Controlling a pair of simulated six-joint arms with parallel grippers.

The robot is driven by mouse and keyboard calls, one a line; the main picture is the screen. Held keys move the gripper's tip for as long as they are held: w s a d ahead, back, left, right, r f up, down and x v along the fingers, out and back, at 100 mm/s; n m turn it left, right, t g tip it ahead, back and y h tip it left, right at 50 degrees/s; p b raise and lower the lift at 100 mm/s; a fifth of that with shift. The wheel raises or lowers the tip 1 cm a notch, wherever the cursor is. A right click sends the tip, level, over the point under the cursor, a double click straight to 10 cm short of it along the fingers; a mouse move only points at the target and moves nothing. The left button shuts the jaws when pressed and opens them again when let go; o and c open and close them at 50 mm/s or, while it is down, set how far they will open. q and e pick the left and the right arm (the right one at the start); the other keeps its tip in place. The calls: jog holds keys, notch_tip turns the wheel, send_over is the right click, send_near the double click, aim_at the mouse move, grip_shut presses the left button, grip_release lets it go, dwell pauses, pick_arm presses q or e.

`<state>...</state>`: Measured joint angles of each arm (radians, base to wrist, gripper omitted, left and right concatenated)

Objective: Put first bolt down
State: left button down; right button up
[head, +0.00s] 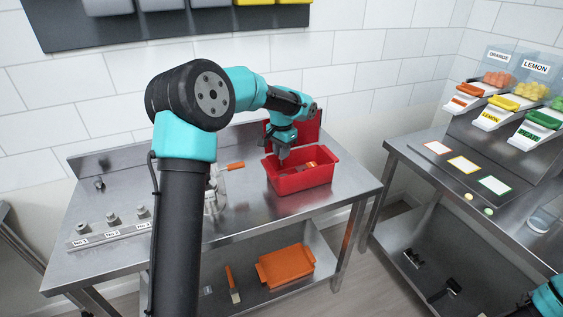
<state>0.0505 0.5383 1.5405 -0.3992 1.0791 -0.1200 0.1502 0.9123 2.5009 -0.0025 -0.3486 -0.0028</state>
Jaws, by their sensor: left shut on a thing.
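My left gripper (283,158) points down into the open red box (301,183) on the steel table. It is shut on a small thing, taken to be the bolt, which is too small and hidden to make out. Labelled bases No.1, No.2 and No.3 stand on a steel strip (108,236) at the table's left, each with a metal fitting on it. Another small metal piece (99,184) is at the back left. My right gripper is out of view; only a piece of my right arm shows at the lower right.
An orange-handled tool (235,166) lies left of the red box. A metal device (213,192) is partly hidden behind my left arm. An orange tray (286,267) sits on the lower shelf. A second table with candy bins (510,105) stands at right.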

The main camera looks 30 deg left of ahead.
pick_arm(q)
jog(key=shift+f, duration=0.1)
jog(key=shift+f, duration=2.15)
jog(key=shift+f, duration=0.6)
jog(key=c, duration=1)
grip_release()
notch_tip(320, 180, up, 13)
jog(key=shift+r, duration=0.15)
